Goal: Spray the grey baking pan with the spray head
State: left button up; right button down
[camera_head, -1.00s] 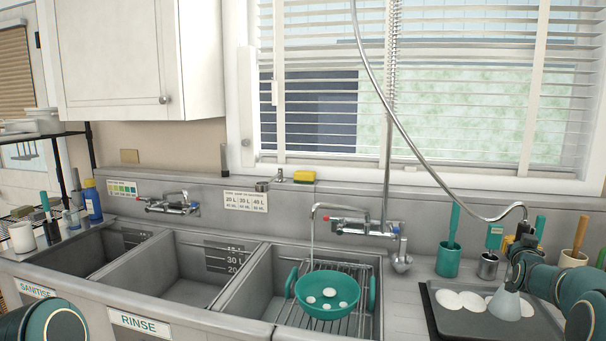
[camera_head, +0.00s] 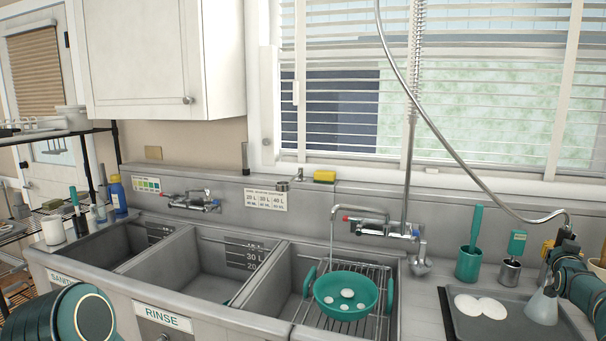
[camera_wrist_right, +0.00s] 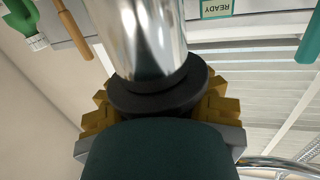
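The grey baking pan (camera_head: 500,331) lies on the counter at the right of the head view, cut off at the bottom. Two white patches (camera_head: 479,307) show on its left part. My right gripper (camera_head: 562,243) is above the pan's right side, shut on the spray head, a shiny metal cylinder with a black collar (camera_wrist_right: 150,45). Yellow finger pads (camera_wrist_right: 160,112) press on both sides of it in the wrist view. A pale spray cone (camera_head: 542,306) spreads below the gripper onto the pan's right half. My left gripper is not in view; only its arm shows.
A teal colander (camera_head: 346,310) with white patches sits on a wire rack in the right basin, under a faucet (camera_head: 360,219). A teal cup (camera_head: 468,265) and a metal cup (camera_head: 509,271) stand behind the pan. The spray hose (camera_head: 440,135) arcs overhead.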

jog(key=shift+r, duration=0.1)
jog(key=w+a+b, duration=0.2)
jog(key=a, duration=0.4)
jog(key=shift+a, duration=0.15)
dwell(0.4)
dwell(0.6)
jog(key=w+a, duration=0.2)
jog(key=a, duration=0.4)
jog(key=shift+a+p, duration=0.2)
jog(key=shift+p, duration=0.1)
jog(key=shift+w, duration=0.1)
dwell(0.5)
